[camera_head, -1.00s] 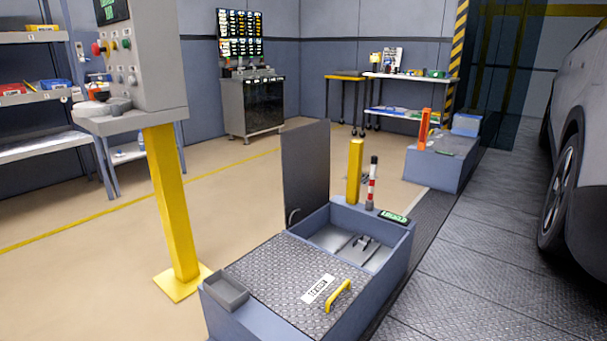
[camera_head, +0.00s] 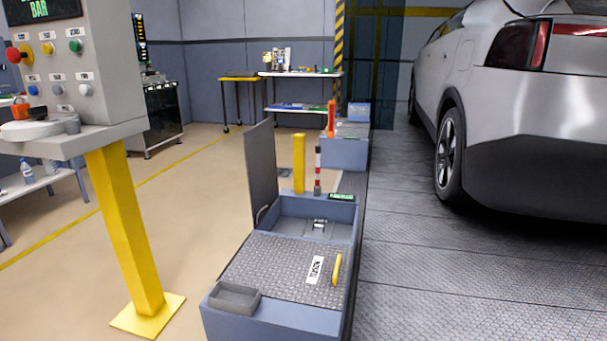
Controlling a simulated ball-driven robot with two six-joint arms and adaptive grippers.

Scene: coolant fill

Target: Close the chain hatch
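A blue-grey floor box (camera_head: 270,325) stands in the lower middle of the head view. Its rear compartment (camera_head: 296,229) is open, and a small metal part shows inside. A dark grey hatch lid (camera_head: 261,172) stands upright at the compartment's left side. The front of the box is covered by a closed tread-plate lid (camera_head: 280,270) with a white label and a yellow handle (camera_head: 337,270). I cannot tell from the label which lid is the chain hatch. Neither of my grippers is in view.
A control console (camera_head: 75,75) on a yellow post (camera_head: 125,228) stands at the left. A yellow post (camera_head: 299,163) and a red-white post (camera_head: 317,171) rise behind the box. A silver car (camera_head: 545,120) stands at the right.

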